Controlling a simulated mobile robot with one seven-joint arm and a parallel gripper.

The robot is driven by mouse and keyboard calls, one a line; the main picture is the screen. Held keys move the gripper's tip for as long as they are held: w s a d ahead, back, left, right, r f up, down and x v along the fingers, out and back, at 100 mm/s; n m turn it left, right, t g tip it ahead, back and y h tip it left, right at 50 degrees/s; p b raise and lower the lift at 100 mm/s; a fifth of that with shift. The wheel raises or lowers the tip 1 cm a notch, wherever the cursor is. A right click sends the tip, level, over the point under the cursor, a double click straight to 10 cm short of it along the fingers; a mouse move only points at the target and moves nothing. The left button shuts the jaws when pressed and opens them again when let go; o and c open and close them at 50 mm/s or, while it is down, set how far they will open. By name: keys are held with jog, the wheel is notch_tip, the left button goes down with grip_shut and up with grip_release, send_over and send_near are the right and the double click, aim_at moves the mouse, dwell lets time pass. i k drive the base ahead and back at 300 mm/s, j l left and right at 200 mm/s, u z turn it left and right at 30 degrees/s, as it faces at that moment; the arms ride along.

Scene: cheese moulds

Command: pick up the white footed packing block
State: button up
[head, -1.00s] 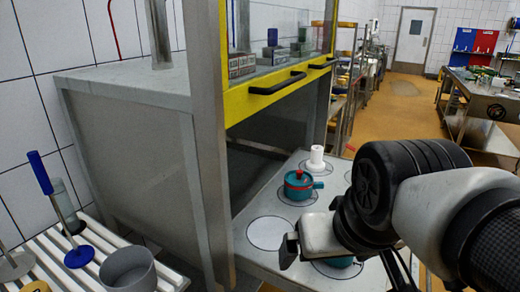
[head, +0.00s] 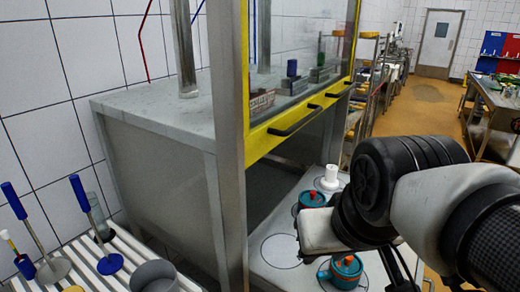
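A white piece with a narrow upright body on a wider round foot (head: 330,178) stands at the far end of the pale table in the head view. It matches the white footed packing block. My gripper (head: 314,236) is nearer to me, over the middle of the table and apart from the white piece. Its fingers are turned away or hidden, so I cannot see whether it is open or shut. A teal lidded pot (head: 309,199) stands between the white piece and my gripper, partly covered by my arm.
Another teal pot (head: 343,270) with an orange-rimmed lid stands in front of my gripper. An empty outlined circle (head: 281,251) lies left of it on the table. A steel cabinet with a yellow-framed glass front (head: 300,105) rises at left. A slatted rack (head: 125,262) holds blue-handled tools.

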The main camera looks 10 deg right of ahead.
aim_at(330, 183)
jog(key=l+u, duration=0.15)
jog(key=u, duration=0.3)
jog(key=l+u, duration=0.15)
jog(key=u, duration=0.35)
jog(key=l+u, duration=0.15)
jog(key=u, duration=0.3)
jog(key=l+u, duration=0.25)
jog(key=k+l+u, duration=0.25)
jog(key=l, duration=0.15)
jog(key=l+u, duration=0.3)
jog(key=k+l+u, duration=0.2)
jog(key=l, duration=0.25)
jog(key=k+l+u, duration=0.25)
jog(key=k+l, duration=0.15)
jog(key=k+l+u, duration=0.1)
jog(key=k+l, duration=1.45)
